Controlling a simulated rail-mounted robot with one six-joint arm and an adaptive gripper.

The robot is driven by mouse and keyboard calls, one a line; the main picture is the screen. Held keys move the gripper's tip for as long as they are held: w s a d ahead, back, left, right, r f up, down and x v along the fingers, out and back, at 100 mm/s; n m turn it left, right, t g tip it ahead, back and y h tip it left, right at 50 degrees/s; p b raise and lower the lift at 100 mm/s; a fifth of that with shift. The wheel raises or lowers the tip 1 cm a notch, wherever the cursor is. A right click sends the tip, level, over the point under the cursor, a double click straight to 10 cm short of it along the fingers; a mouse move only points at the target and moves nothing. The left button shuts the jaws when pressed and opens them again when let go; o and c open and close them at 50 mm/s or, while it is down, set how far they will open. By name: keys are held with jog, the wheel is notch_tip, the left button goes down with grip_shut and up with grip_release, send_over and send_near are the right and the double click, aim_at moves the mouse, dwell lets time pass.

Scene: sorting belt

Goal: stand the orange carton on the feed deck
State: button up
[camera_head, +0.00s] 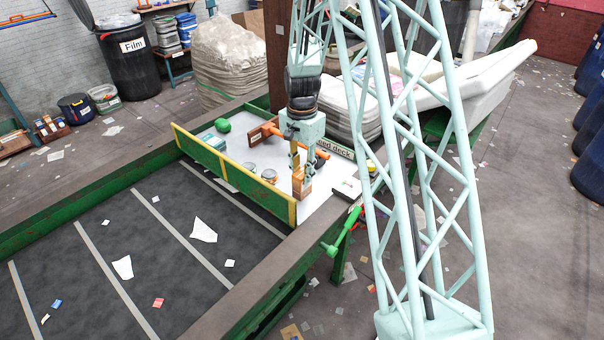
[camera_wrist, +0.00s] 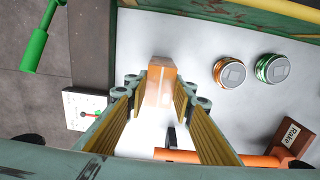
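The orange carton (camera_head: 302,184) is at the near right part of the white feed deck (camera_head: 322,205), close behind the green and yellow barrier. In the wrist view the carton (camera_wrist: 161,92) sits between the yellow-padded fingers of my gripper (camera_wrist: 162,98). The pads lie against its two sides, so the gripper looks shut on it. In the head view my gripper (camera_head: 302,168) reaches down over the carton from above. The carton looks roughly upright; whether its base touches the deck cannot be told.
Two cans, one orange (camera_wrist: 229,72) and one green (camera_wrist: 272,68), stand beside the carton.

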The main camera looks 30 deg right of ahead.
jog(key=shift+f, duration=0.15)
jog(key=o, duration=0.6)
dwell(0.3)
notch_tip(320, 180, up, 12)
jog(key=shift+r, duration=0.15)
dwell(0.8)
dwell(0.6)
